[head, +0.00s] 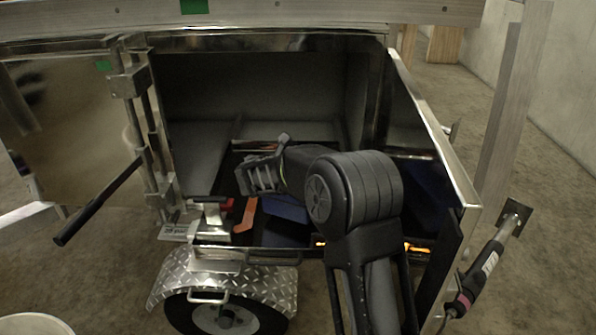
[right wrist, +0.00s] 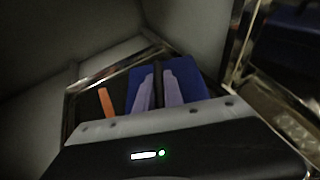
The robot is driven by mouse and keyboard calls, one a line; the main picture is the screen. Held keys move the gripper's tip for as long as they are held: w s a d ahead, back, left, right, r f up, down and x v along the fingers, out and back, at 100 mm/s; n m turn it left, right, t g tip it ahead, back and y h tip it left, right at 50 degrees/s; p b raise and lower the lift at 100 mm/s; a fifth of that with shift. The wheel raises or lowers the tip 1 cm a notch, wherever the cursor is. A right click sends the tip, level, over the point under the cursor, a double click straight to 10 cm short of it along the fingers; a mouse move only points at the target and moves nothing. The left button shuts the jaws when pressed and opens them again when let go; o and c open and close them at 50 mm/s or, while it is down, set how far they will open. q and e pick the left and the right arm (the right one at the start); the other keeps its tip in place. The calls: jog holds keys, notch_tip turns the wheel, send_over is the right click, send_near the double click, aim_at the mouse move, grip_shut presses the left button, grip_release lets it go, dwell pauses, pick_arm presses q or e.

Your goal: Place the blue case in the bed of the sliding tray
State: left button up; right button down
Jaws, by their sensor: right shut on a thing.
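The blue case (head: 287,208) shows in the head view below my right gripper, partly hidden by my arm. It also shows in the right wrist view (right wrist: 200,82), on both sides of the fingers. My right gripper (right wrist: 158,88) is shut on the blue case at a dark strip between the fingers. The sliding tray (head: 218,254) sits in the trailer's open compartment, and its metal rim shows in the right wrist view (right wrist: 100,78). The case appears within the tray's outline; whether it touches the bed cannot be told. My left gripper is in neither view.
An orange piece (head: 246,214) and a red-handled clamp-like thing (head: 211,217) are at the tray's left. Open doors flank the compartment at left (head: 75,125) and right (head: 440,140). A dark blue thing (head: 428,188) is at the right. A wheel (head: 225,315) is below.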

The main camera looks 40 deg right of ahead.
jog(key=shift+f, duration=1.15)
jog(key=shift+f+b, duration=0.15)
jog(key=shift+b, duration=0.2)
jog(key=c, duration=1.5)
grip_release()
jog(key=shift+o, duration=0.2)
jog(key=p+v, duration=0.2)
jog(key=v, duration=1)
jog(key=shift+p, duration=0.3)
